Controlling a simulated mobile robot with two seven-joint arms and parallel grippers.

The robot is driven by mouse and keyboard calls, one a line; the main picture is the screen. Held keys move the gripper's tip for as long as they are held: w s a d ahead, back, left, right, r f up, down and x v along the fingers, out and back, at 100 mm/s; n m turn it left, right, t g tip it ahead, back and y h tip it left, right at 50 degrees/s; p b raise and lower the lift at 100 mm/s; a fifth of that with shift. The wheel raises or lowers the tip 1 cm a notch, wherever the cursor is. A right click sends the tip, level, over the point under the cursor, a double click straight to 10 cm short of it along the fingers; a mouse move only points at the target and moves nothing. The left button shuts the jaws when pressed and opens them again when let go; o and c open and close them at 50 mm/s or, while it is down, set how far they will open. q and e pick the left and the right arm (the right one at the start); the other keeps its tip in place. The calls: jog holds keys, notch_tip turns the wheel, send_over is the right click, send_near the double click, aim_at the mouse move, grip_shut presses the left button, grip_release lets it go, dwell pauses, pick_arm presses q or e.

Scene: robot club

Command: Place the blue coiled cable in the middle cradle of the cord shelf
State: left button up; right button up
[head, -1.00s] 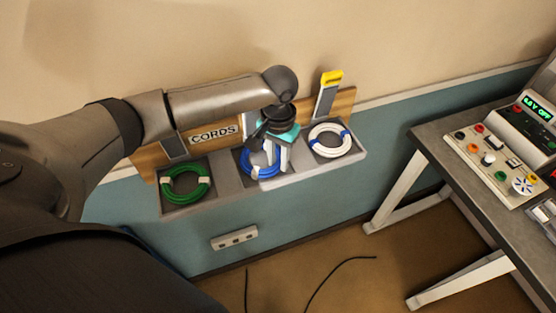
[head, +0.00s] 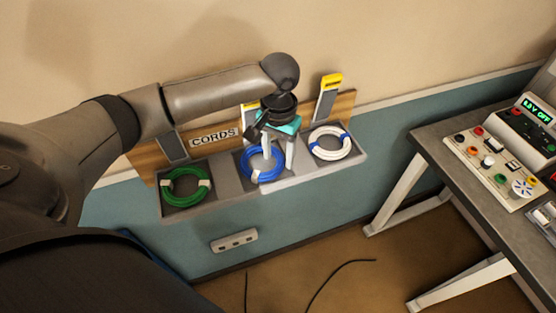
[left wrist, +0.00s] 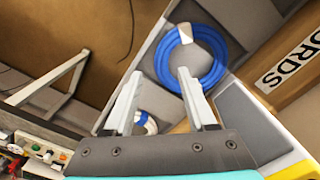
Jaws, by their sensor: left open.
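The blue coiled cable (head: 262,164) lies in the middle cradle of the cord shelf (head: 230,187), between a green coil and a white coil. In the left wrist view the blue coil (left wrist: 188,78) lies in its compartment with a pale tie facing up. My left gripper (head: 279,156) is above the middle cradle, its fingers pointing down. The left wrist view shows its two fingers (left wrist: 157,84) spread apart, with nothing between them. My right gripper is in neither view.
A green coil (head: 186,186) fills the left cradle and a white coil (head: 330,143) the right one. Yellow-topped uprights (head: 329,94) rise from the wooden back board. A grey bench (head: 428,137) with control panels stands at right. A black cable (head: 330,276) lies on the floor.

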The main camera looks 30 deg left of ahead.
pick_arm(q)
notch_tip(320, 180, up, 9)
dwell(0.5)
